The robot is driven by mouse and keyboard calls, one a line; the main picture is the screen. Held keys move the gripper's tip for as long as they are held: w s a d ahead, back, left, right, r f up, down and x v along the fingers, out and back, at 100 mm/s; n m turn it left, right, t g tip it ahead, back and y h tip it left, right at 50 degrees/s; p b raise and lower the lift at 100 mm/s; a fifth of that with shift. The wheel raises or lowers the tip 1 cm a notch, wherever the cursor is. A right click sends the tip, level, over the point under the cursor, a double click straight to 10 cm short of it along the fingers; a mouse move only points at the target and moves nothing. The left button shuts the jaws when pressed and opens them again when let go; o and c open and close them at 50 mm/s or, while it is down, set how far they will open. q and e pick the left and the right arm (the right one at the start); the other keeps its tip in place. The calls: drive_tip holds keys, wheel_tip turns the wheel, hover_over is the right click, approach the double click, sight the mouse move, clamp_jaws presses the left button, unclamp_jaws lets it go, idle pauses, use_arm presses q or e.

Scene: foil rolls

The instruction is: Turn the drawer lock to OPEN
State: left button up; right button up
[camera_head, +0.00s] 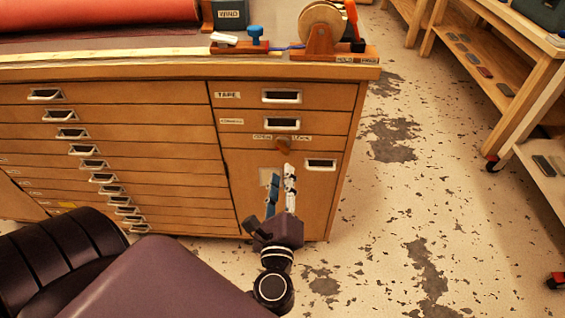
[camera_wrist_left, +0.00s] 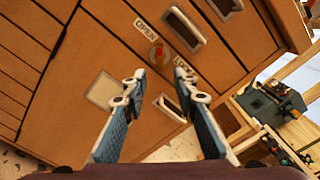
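The drawer lock (camera_head: 283,145) is a small brass-coloured knob on the right column of the wooden cabinet, between an OPEN label (camera_head: 263,137) on its left and a LOCK label (camera_head: 301,136) on its right. In the left wrist view the lock (camera_wrist_left: 157,54) has a red part, and the OPEN label (camera_wrist_left: 146,29) and LOCK label (camera_wrist_left: 182,67) flank it. My left gripper (camera_head: 282,174) is just below the lock in the head view. Its two fingers (camera_wrist_left: 155,82) are apart with nothing between them, pointing towards the lock. My right gripper is out of view.
The cabinet (camera_head: 343,130) has drawers with metal handles, including a TAPE drawer (camera_head: 317,97) above the lock. A roll holder (camera_head: 322,38) and a red roll (camera_head: 100,14) are on top. Shelves (camera_head: 490,60) stand at the right. The floor (camera_head: 430,200) between is clear.

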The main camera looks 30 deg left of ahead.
use_arm(q)
drive_tip(key=v, duration=0.3)
drive_tip(key=shift+s+d, duration=0.2)
drive_tip(key=shift+s, duration=0.05)
